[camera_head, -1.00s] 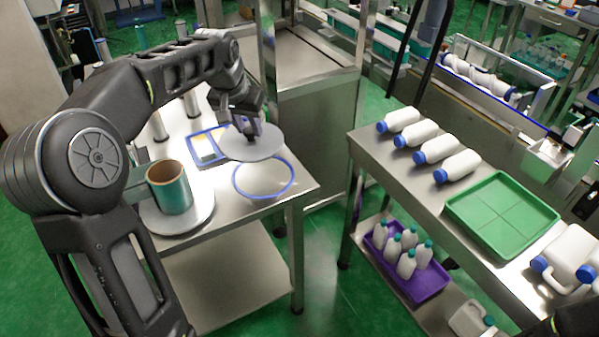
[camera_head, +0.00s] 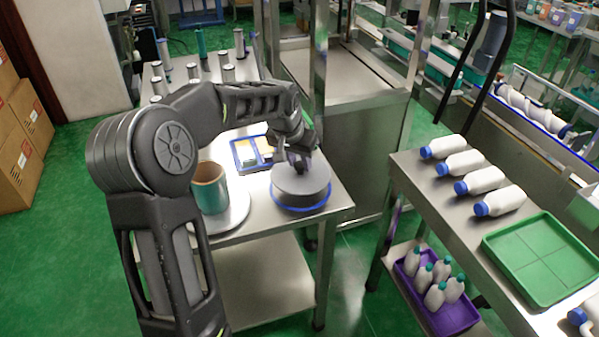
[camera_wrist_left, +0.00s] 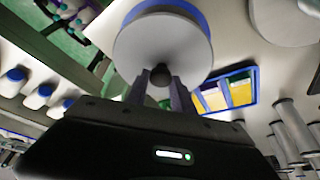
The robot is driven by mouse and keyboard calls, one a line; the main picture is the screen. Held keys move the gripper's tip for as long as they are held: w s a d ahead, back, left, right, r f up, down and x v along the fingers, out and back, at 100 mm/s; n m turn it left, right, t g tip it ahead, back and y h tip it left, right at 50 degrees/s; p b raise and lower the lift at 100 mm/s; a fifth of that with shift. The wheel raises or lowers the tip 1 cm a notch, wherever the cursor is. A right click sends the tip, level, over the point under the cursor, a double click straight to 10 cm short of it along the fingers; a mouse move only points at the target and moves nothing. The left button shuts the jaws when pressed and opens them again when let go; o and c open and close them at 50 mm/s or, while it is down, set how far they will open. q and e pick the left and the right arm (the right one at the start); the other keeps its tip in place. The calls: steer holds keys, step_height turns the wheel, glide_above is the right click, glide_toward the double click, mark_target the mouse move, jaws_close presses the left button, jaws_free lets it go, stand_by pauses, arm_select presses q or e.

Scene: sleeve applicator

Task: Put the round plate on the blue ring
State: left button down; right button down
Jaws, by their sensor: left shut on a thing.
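The round grey plate (camera_head: 301,178) has a small dark knob at its centre. My left gripper (camera_head: 299,161) is shut on this knob from above; its fingers (camera_wrist_left: 160,84) straddle the knob in the left wrist view. The blue ring (camera_head: 301,209) lies on the steel table near its right corner. The plate is over the ring in the head view, and the ring's near edge shows below it. In the left wrist view the plate (camera_wrist_left: 163,44) hides much of the ring (camera_wrist_left: 188,9), leaving a blue arc. I cannot tell whether they touch. My right gripper is not visible.
A teal roll (camera_head: 209,188) stands on a round base (camera_head: 236,212) left of the ring. A blue-rimmed tray (camera_head: 236,160) lies behind, with several metal posts farther back. A second table at right holds white bottles (camera_head: 468,164) and a green tray (camera_head: 543,262).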

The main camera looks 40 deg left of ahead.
mark_target(298, 167)
arm_select(q)
steer(key=shift+f, duration=1.85)
steer(key=shift+f, duration=0.1)
steer(key=c, duration=1.1)
jaws_free()
steer(key=shift+r, duration=0.35)
steer(key=v, duration=1.1)
steer(key=shift+s+r, duration=0.2)
steer(key=shift+s, duration=0.05)
